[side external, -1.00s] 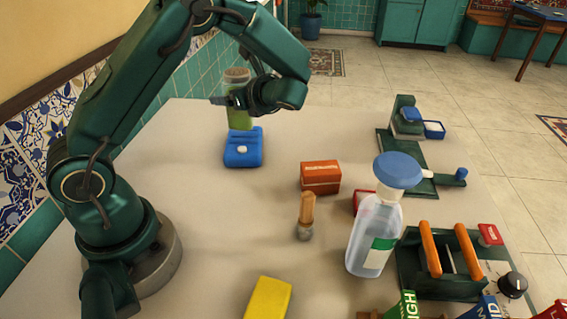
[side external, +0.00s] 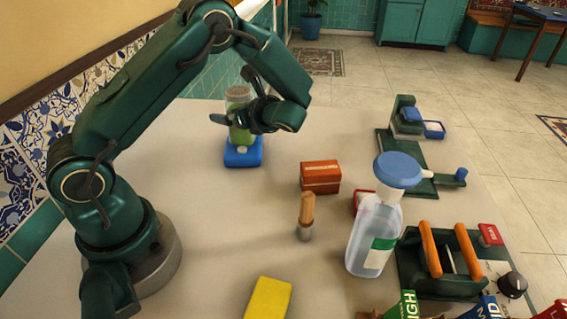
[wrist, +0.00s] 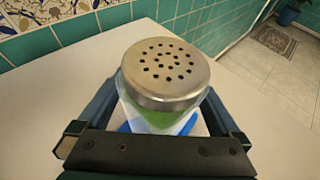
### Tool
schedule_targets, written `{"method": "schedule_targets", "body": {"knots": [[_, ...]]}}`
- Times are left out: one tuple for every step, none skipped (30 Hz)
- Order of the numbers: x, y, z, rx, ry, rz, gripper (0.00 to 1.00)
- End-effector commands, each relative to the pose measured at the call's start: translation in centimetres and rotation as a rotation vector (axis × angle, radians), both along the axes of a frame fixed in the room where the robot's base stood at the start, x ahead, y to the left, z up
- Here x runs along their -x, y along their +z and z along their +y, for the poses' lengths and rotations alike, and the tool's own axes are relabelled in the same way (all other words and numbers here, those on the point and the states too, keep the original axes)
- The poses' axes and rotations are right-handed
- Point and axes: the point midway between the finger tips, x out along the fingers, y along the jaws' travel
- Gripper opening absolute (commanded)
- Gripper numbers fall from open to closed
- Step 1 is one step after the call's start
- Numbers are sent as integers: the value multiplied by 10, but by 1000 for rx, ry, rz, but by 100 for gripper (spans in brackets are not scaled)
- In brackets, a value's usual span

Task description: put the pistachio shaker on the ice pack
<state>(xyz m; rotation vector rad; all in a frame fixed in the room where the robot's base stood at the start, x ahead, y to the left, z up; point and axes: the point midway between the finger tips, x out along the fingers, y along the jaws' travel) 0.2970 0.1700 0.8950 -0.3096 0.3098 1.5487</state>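The pistachio shaker (side external: 239,118) is a clear jar with green contents and a perforated metal lid. It is upright at or just over the blue ice pack (side external: 243,156); I cannot tell whether its base touches. My gripper (side external: 234,118) is around the shaker's body, a finger on each side. In the wrist view the lid (wrist: 164,72) fills the middle, between the gripper's fingers (wrist: 155,118), and hides most of the body. Blue of the ice pack (wrist: 190,124) shows below the jar. The fingers appear shut on the shaker.
An orange-red box (side external: 320,177), a wooden-handled brush (side external: 306,217) and a yellow block (side external: 268,298) lie on the table. The table between the arm base and brush is clear.

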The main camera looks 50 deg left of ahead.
Motion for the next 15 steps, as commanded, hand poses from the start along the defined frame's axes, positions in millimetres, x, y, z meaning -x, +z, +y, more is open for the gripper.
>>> {"method": "schedule_targets", "body": {"knots": [[0,1,0,0,0,0,100],[0,2,0,0,0,-1,100],[0,4,-1,0,-1,-1,100],[-1,5,-4,0,-2,-2,100],[-1,6,-8,1,-3,-2,100],[-1,9,-14,-1,-4,-4,100],[-2,11,-19,0,-5,-4,100],[-1,13,-24,1,-5,-4,100],[-1,16,-32,1,-7,-3,100],[-2,19,-38,0,-7,-5,100],[-2,21,-44,0,-8,-5,100],[-2,25,-53,0,-7,-5,100],[-1,27,-59,1,-7,-5,100],[-1,30,-65,1,-6,-4,100],[-2,33,-72,-1,-7,-5,100]]}}
